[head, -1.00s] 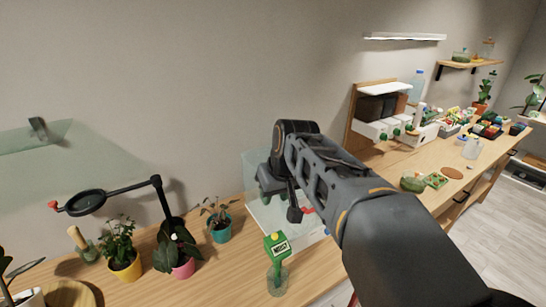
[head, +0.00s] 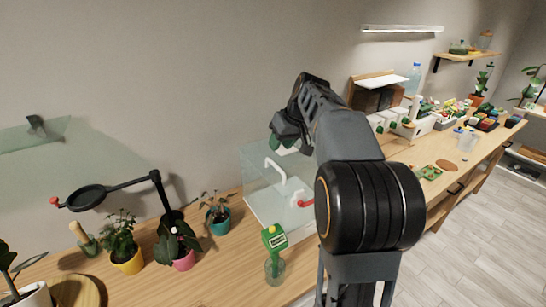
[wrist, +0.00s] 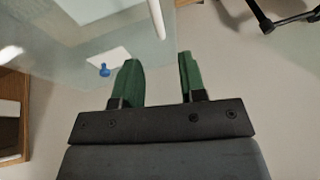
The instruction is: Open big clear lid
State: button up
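A big clear box (head: 255,185) with see-through walls stands on the wooden table against the wall, partly hidden by my arm. A white bent bar (head: 275,170) shows at it, and a red piece (head: 306,203) lies lower right. I cannot make out the lid's edges or whether it is shut. My gripper (head: 287,143) is above the box's top, near the wall. In the wrist view its two green fingers (wrist: 160,80) are apart with nothing between them. A clear pane (wrist: 80,40) fills the upper left there, and a white bar (wrist: 157,18) lies beyond the fingers.
Potted plants, including one in a teal pot (head: 218,221), and a black magnifier arm (head: 130,186) stand to the left. White drawers and trays crowd the table to the right.

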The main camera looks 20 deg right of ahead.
jog(key=shift+p+x, duration=0.3)
jog(key=shift+x, duration=3.1)
jog(key=shift+c, duration=0.3)
grip_shut()
jog(key=shift+r, duration=0.1)
